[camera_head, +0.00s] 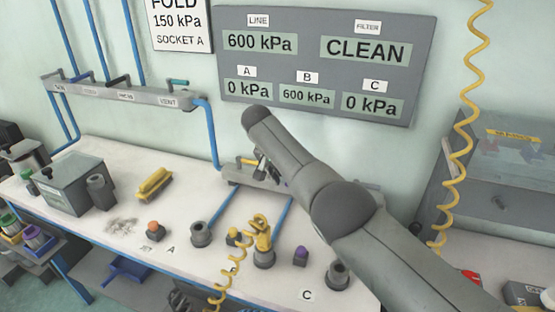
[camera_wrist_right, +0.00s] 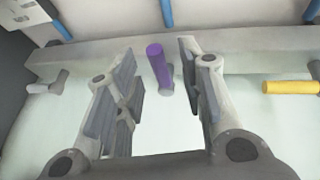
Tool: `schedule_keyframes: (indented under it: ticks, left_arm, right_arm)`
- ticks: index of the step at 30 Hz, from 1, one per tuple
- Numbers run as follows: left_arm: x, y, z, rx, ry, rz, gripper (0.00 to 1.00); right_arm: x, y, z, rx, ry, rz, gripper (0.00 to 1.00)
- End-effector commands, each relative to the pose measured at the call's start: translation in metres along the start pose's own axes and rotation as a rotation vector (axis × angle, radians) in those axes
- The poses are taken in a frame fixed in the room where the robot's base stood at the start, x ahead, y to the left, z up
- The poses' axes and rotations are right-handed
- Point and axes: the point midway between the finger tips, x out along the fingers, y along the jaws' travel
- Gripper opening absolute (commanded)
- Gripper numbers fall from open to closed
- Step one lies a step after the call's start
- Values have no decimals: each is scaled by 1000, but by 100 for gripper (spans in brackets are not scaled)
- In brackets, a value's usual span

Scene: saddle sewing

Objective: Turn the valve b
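My right gripper (camera_head: 262,166) is at the low wall manifold (camera_head: 232,172) in the head view, partly hidden by my own arm. In the right wrist view its two fingers (camera_wrist_right: 160,85) are open. A purple valve handle (camera_wrist_right: 158,62) stands between them, with a gap on both sides. A yellow valve handle (camera_wrist_right: 291,87) lies sideways to the right of the fingers; a yellow handle also shows in the head view (camera_head: 248,161). A grey handle (camera_wrist_right: 45,86) is on the left. No letter is readable on these handles, so I cannot tell which is b. My left gripper is out of view.
The wall panel (camera_head: 315,65) reads B 600 kPa, A and C 0 kPa. A coiled yellow hose (camera_head: 462,120) hangs at the right.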

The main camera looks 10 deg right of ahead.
Motion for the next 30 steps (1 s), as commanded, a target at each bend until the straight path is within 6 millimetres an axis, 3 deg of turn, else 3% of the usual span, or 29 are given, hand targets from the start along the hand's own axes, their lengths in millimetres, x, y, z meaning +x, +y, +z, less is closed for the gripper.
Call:
schedule_keyframes:
  ticks: [9,15,30]
  left_arm:
    - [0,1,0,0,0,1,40]
    - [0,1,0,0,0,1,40]
    - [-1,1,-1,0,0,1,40]
  right_arm:
    - [-65,0,-1,1,3,-3,36]
    - [-96,0,0,0,1,-3,36]
    - [-109,0,-1,1,0,0,36]
